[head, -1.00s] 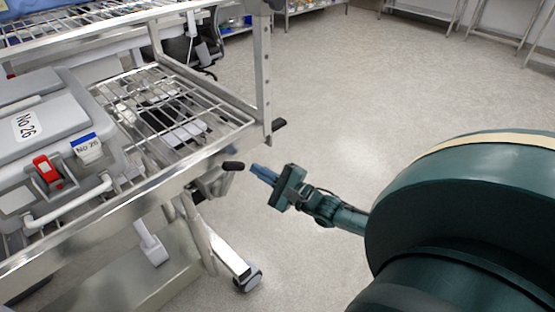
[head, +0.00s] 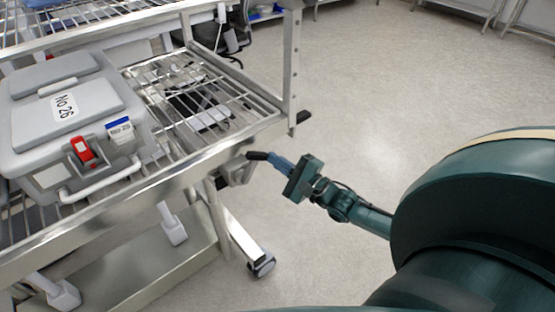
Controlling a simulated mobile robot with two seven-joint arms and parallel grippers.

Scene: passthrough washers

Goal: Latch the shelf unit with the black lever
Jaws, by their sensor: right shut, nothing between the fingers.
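The shelf unit (head: 160,176) is a metal rack with a wire shelf at the left of the head view. The black lever (head: 257,156) sticks out to the right from a grey bracket (head: 236,172) under the shelf's front rail, near its right corner. My right gripper (head: 274,160) comes in from the right, its blue fingers shut with nothing between them. The fingertips are at the lever's black end and overlap it in the view; I cannot tell whether they touch. My left gripper is not in view.
A grey case (head: 75,110) labelled No 26, with a red latch, sits on the shelf's left part. A caster wheel (head: 261,263) stands on the floor below the lever. The floor (head: 400,90) to the right is open.

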